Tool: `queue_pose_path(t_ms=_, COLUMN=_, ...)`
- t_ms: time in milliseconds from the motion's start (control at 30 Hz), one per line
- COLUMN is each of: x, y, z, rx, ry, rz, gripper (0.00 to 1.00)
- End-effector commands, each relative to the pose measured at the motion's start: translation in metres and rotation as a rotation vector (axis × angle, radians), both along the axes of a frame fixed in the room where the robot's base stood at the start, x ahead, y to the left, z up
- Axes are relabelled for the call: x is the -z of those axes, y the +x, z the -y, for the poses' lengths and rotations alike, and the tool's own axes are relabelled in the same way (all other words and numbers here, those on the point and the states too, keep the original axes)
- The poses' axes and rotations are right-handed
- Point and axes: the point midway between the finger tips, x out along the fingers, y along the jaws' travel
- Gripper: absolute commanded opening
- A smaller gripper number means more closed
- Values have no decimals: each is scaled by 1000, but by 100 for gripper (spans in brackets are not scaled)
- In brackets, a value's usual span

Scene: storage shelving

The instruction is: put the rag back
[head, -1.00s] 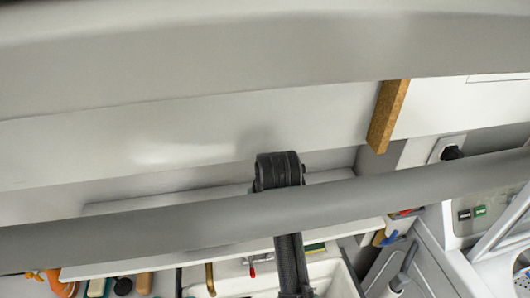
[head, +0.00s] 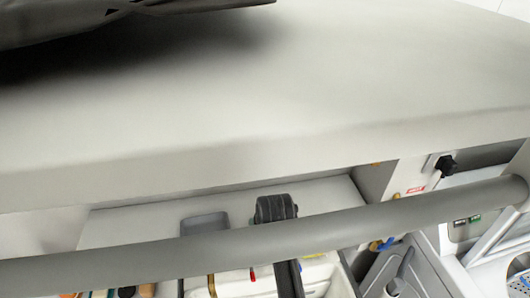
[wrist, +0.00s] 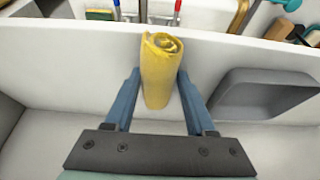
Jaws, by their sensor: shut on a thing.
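A rolled yellow rag (wrist: 160,75) stands between the two blue fingers of my gripper (wrist: 159,72) in the wrist view. The fingers touch its sides, and its spiral end points away from my wrist. It is over a white shelf surface (wrist: 60,125). I cannot tell whether its lower end touches that surface. In the head view a pale shelf edge and a grey bar hide the gripper.
A grey open tray (wrist: 265,92) sits right of the rag; a grey tray also shows in the head view (head: 204,222). Beyond the shelf's raised edge (wrist: 230,45) are a sponge (wrist: 99,14), red and blue tap handles and brushes. A dark object (head: 110,20) lies at upper left.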

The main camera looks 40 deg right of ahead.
Motion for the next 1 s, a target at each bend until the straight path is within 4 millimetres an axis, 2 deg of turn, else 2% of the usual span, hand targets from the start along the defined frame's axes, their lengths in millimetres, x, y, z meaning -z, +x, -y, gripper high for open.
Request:
queue_pose_path(t_ms=33, x=3, y=0, z=0, rx=0, ry=0, rz=0, gripper=0)
queue_pose_path(t_ms=67, x=2, y=0, z=0, rx=0, ry=0, rz=0, gripper=61)
queue_pose_path(t_ms=200, x=2, y=0, z=0, rx=0, ry=1, rz=-1, gripper=85)
queue_pose_path(t_ms=467, x=0, y=0, z=0, rx=0, ry=0, rz=-1, gripper=85)
queue_pose_path(t_ms=633, x=-10, y=-3, z=-2, rx=0, ry=-1, rz=2, gripper=85)
queue_pose_path(t_ms=767, x=-28, y=-9, z=-5, rx=0, ry=-2, rz=3, gripper=85)
queue_pose_path(t_ms=1000, x=-72, y=-24, z=-15, rx=-1, ry=-3, rz=5, gripper=85)
